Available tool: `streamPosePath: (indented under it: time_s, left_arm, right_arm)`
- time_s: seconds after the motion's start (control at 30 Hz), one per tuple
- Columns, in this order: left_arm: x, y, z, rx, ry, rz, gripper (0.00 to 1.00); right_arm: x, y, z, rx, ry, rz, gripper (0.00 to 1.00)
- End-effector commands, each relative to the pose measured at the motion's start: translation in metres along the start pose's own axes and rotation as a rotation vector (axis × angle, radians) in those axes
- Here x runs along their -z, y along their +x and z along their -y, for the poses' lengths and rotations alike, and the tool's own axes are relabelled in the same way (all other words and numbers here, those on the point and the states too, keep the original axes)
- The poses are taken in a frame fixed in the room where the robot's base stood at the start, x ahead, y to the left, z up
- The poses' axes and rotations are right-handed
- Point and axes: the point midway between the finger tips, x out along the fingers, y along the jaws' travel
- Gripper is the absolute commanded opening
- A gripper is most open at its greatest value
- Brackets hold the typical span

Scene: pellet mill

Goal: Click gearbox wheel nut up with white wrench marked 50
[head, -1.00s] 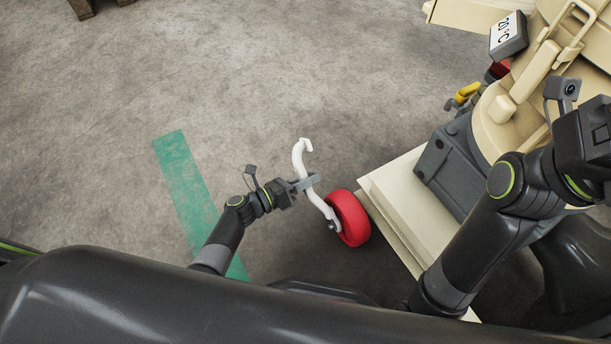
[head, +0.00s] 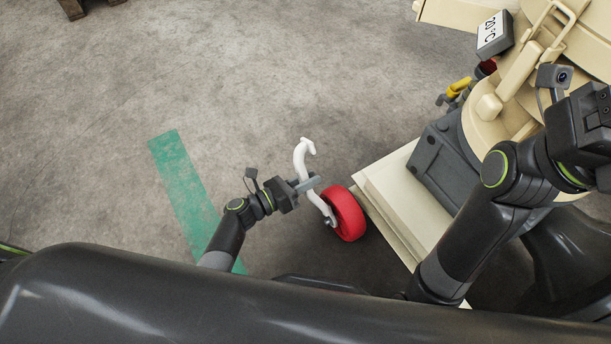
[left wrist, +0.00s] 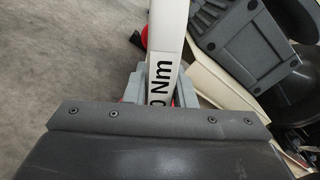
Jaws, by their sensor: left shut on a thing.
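My left gripper (head: 308,185) is shut on a white wrench (head: 301,158). The wrench has a curved, hooked upper end, and its lower end is at the hub of a red wheel (head: 347,214), where the nut is too small to make out. In the left wrist view the wrench (left wrist: 167,30) runs up between the fingers, with black lettering ending in "0 Nm"; the rest of the marking is hidden. My right arm is at the right of the head view; its fingers cannot be made out.
The red wheel is beside the cream base (head: 400,205) of the machine. A grey block (head: 437,165), a yellow-handled valve (head: 459,87) and a "20°C" display (head: 494,33) are to the right.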

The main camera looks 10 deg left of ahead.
Motion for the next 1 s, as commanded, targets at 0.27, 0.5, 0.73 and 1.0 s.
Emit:
streamPosePath:
  time_s: [0.27, 0.5, 0.73, 1.0]
  left_arm:
    - [-0.001, 0.001, 0.001, 0.003, 0.002, 0.003, 0.0]
    - [-0.001, 0.0, 0.012, 0.001, 0.064, 0.003, 0.0]
    - [0.001, 0.0, 0.024, -0.001, 0.146, 0.003, 0.0]
    - [0.001, 0.0, 0.026, -0.001, 0.162, 0.003, 0.0]
  right_arm:
    - [0.0, 0.0, 0.0, 0.0, 0.0, 0.0, 0.74]
    - [-0.001, 0.005, 0.001, 0.0, 0.0, 0.0, 0.74]
    - [-0.002, 0.009, 0.001, 0.0, 0.0, 0.0, 0.74]
    - [-0.002, 0.009, 0.001, 0.0, 0.0, 0.0, 0.74]
